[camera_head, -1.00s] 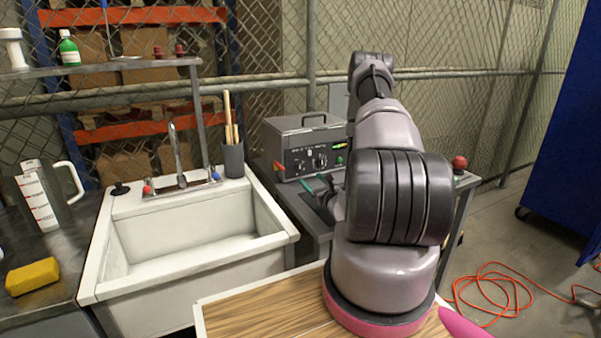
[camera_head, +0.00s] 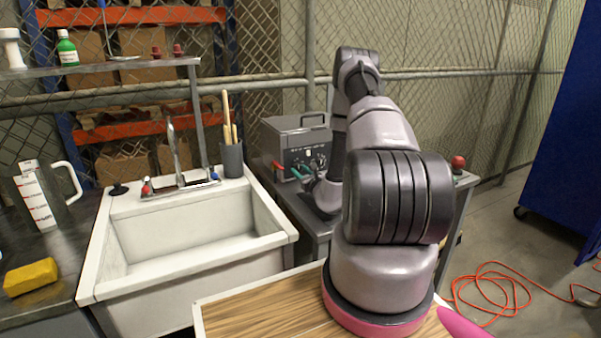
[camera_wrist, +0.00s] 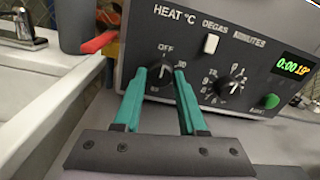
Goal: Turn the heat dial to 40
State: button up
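The heat dial (camera_wrist: 160,74) is a dark round knob under the "HEAT °C" label on the front panel of a grey tank unit (camera_head: 292,136). OFF is printed above it in the wrist view; I cannot read its setting with certainty. My gripper (camera_wrist: 161,72) has teal fingers, one on each side of the dial. They look apart, with the knob between them and no clear contact on either side. In the head view my gripper (camera_head: 297,173) is at the panel's lower left, partly hidden by my arm.
Right of the dial are a white degas switch (camera_wrist: 211,44), a minutes dial (camera_wrist: 229,88), a green button (camera_wrist: 270,101) and a display (camera_wrist: 295,65) reading 0:00 and apparently 19. A red handle (camera_wrist: 98,42) sticks out at left. A white sink (camera_head: 190,235) stands beside the unit.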

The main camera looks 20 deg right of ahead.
grip_shut()
jog(key=m, duration=0.5)
jog(key=shift+m, duration=0.4)
jog(key=m, duration=1.7)
jog(key=shift+m, duration=0.3)
jog(key=shift+y, duration=0.3)
